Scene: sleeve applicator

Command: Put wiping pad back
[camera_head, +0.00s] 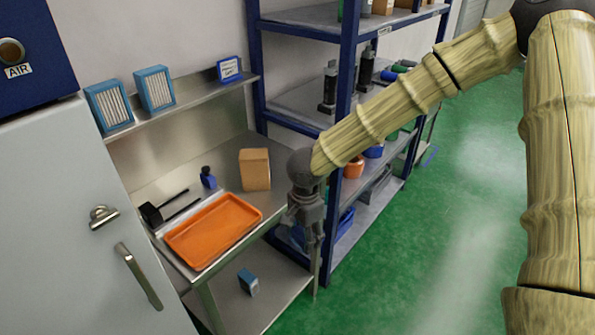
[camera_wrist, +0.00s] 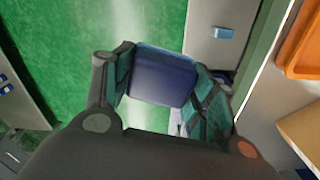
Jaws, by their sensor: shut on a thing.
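My gripper (camera_wrist: 165,88) is shut on a dark blue block with a lighter blue edge, which I take to be the wiping pad (camera_wrist: 162,80). The pad sits between the two fingers in the wrist view, with green floor beyond it. In the head view my gripper (camera_head: 313,235) points down beside the right end of the steel bench, in front of the blue shelving. I cannot make out the pad there.
An orange tray (camera_head: 200,247) and a tan box (camera_head: 255,170) stand on the steel bench (camera_head: 160,175). A small blue block (camera_head: 248,283) lies on its lower shelf. Blue-framed shelving (camera_head: 345,90) stands behind my gripper. Green floor (camera_head: 440,230) is clear to the right.

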